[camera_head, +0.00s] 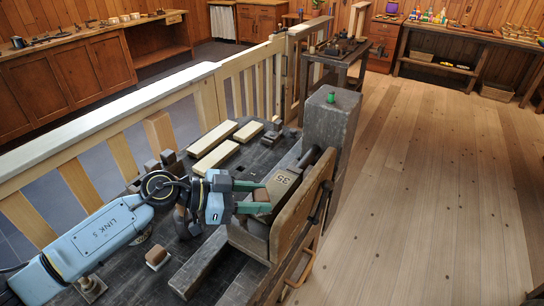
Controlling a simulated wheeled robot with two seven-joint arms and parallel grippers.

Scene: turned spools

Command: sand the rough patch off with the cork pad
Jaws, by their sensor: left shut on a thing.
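My left gripper (256,197) has green fingers and reaches in from the left over the bench. It is shut on a small brown block (262,200), which looks like the cork pad; the fingers partly hide it. Just beyond is a tan wooden piece marked 35 (284,179), set at the wooden vise (302,208). The held block is close to the near side of this piece; I cannot tell whether they touch. No rough patch can be made out at this size. My right gripper is not in view.
On the dark bench (130,283) lie pale boards (215,157), small dark blocks (272,132) and a brown and white block (157,257). A thick post (332,125) with a green item on top stands behind the vise. A fence (120,115) runs along the left. The right floor is clear.

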